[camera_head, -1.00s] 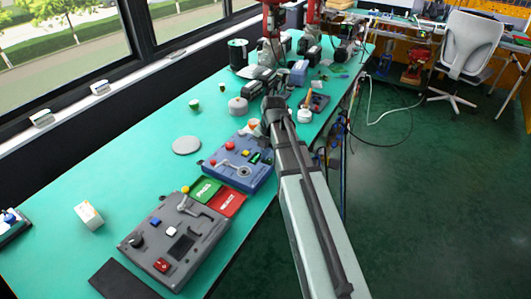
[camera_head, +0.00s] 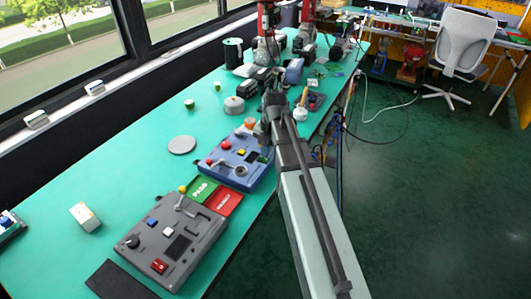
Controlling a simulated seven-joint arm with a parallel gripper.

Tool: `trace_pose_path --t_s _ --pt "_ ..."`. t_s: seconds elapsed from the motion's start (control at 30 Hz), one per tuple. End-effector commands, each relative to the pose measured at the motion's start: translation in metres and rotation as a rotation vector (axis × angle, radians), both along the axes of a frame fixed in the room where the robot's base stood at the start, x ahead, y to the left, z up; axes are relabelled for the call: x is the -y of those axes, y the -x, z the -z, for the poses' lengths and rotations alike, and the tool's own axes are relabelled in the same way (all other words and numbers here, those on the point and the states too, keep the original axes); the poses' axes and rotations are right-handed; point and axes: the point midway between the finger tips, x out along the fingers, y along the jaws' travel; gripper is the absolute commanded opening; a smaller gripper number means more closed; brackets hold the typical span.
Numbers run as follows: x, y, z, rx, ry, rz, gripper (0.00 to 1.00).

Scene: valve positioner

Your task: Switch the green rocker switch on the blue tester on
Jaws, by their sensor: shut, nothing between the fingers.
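The blue tester (camera_head: 222,171) lies on the green bench, left of my arm. Its top carries red knobs, a yellow button, a grey lever and a dark block. A small green part (camera_head: 263,159), which looks like the green rocker switch, sits near its right edge. It is too small to tell which way the rocker is tipped. My gripper (camera_head: 264,138) is at the tester's far right corner, beyond the switch. It is small and dark, partly hidden by my arm, and shut with nothing held. I cannot tell whether it touches the tester.
A grey panel box (camera_head: 188,250) with a red switch stands nearer. A green plate (camera_head: 201,190) and a red plate (camera_head: 223,203) lie between the boxes. A grey disc (camera_head: 182,145) and a round grey container (camera_head: 234,105) are on the bench. The bench's left side has free room.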

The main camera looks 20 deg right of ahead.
Motion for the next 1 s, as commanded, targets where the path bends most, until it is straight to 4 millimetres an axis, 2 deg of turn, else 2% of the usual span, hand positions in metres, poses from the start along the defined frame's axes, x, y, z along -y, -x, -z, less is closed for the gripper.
trace_pose_path --t_s 0.6,0.8,1.0 --pt "0.009 0.008 -0.090 0.001 0.000 0.000 0.00" --pt "0.011 0.011 -0.113 0.001 0.001 0.000 0.00" --pt "0.013 0.012 -0.124 -0.001 0.001 0.000 0.00"
